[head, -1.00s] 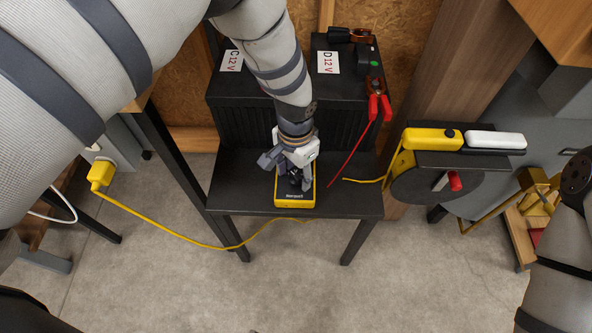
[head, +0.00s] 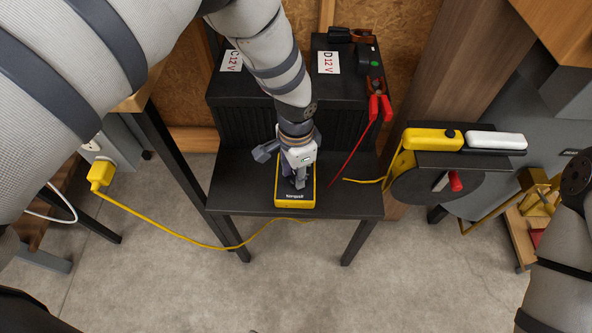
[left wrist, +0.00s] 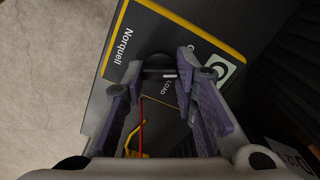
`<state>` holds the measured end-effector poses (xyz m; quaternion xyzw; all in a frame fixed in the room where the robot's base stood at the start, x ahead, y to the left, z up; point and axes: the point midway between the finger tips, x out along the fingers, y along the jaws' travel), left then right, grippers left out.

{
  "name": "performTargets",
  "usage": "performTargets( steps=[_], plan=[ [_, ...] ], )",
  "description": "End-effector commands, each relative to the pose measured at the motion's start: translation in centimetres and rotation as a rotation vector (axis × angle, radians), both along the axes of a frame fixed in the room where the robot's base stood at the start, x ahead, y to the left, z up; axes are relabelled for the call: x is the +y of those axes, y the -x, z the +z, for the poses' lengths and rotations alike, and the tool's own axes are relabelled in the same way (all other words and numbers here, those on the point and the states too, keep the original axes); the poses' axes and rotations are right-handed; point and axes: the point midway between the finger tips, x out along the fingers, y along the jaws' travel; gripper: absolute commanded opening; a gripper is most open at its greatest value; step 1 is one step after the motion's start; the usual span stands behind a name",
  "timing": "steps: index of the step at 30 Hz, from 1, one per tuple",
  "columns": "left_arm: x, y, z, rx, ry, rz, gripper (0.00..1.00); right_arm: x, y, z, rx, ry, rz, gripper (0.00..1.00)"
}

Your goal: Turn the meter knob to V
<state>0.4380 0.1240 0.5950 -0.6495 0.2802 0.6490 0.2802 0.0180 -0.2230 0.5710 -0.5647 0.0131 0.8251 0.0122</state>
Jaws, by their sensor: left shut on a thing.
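The yellow-edged meter (head: 296,203) with a dark face lies on the black stand, face up. In the left wrist view its face (left wrist: 166,38) shows "Norquell", "LOAD" and a white square symbol; I cannot make out a V mark. The dark meter knob (left wrist: 159,66), with a short white mark, sits between the fingertips of my left gripper (left wrist: 160,76). That gripper points down over the meter in the head view (head: 298,176) and is shut on the knob. Fingers hide part of the dial. My right gripper is out of view; only that arm shows at the right edge.
The black stand (head: 235,196) has free room beside the meter. Black boxes labelled C 12V (head: 231,60) and D 12V (head: 328,62) stand behind it. A red cable (head: 352,152), a yellow cord (head: 190,240) and a cord reel (head: 435,185) are near.

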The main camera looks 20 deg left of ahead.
Motion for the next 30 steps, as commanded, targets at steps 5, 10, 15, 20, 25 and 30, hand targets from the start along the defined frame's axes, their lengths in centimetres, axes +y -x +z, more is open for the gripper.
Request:
performTargets(
  steps=[5, 10, 15, 20, 25, 30],
  plan=[
    [0.04, 0.12, -0.09, 0.003, -0.001, -0.147, 0.0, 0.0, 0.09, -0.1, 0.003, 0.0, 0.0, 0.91],
    [0.03, 0.16, -0.1, 0.004, 0.0, -0.272, 0.0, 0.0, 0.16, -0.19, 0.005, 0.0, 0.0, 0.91],
    [0.03, 0.18, -0.11, 0.005, -0.001, -0.369, 0.0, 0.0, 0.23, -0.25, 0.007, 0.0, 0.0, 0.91],
    [0.03, 0.19, -0.11, 0.004, 0.0, -0.431, 0.0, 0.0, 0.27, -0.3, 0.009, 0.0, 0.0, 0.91],
    [0.02, 0.18, -0.1, 0.004, 0.0, -0.466, 0.0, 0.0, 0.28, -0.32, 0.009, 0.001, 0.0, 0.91],
    [0.02, 0.18, -0.09, 0.004, 0.0, -0.477, 0.0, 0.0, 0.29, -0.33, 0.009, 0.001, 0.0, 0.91]
  ],
)
